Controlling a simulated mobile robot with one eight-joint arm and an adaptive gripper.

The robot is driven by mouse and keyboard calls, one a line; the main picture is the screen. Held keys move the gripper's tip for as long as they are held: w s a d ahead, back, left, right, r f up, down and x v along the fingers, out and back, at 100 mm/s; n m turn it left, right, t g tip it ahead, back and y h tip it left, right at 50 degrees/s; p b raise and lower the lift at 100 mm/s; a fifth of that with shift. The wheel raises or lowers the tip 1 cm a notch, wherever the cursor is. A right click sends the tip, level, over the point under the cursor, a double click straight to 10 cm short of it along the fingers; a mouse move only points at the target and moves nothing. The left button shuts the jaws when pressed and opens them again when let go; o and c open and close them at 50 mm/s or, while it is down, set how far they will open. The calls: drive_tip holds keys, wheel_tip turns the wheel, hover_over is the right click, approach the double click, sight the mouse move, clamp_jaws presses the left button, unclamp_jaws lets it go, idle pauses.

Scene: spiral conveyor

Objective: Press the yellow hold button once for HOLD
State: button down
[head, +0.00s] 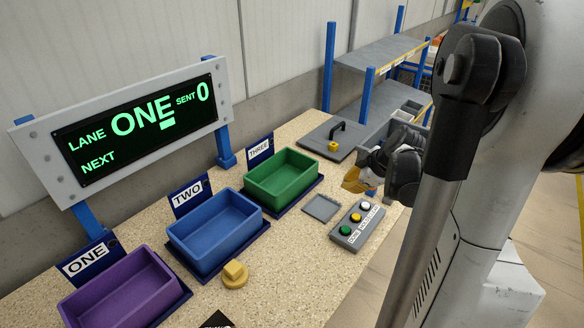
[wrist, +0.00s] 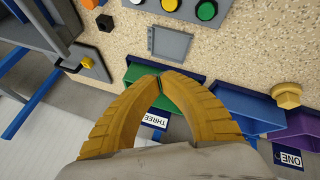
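The grey button box (head: 344,239) stands on the speckled table with a green button (head: 346,230), a yellow button (head: 355,217) and a white button (head: 365,206) in a row. In the wrist view the yellow button (wrist: 170,4) is cut by the top edge, between the green button (wrist: 207,10) and the white one. My gripper (head: 352,184) is above the table, behind the box in the head view and apart from it. In the wrist view its yellow fingers (wrist: 159,77) meet at the tips, with nothing seen between them.
A grey square tray (head: 322,208) lies beside the box. Purple (head: 120,290), blue (head: 213,232) and green (head: 281,176) bins stand left of it. A yellow knobbed piece (head: 235,274) lies on the table. The display (head: 140,125) reads LANE ONE, SENT 0, NEXT.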

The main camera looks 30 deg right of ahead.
drive_tip(key=n, duration=0.1)
hover_over(355, 214)
wheel_tip(355, 214, down, 2)
wheel_tip(355, 214, down, 9)
drive_tip(key=b, duration=0.7)
idle(1.4)
drive_tip(key=shift+f+b, duration=0.35)
drive_tip(key=shift+b, duration=0.1)
drive_tip(key=shift+f+b, duration=0.4)
drive_tip(key=shift+f, duration=0.05)
idle(0.5)
drive_tip(key=shift+r, duration=0.1)
drive_tip(key=shift+r+p, duration=0.65)
drive_tip(key=shift+r, duration=0.15)
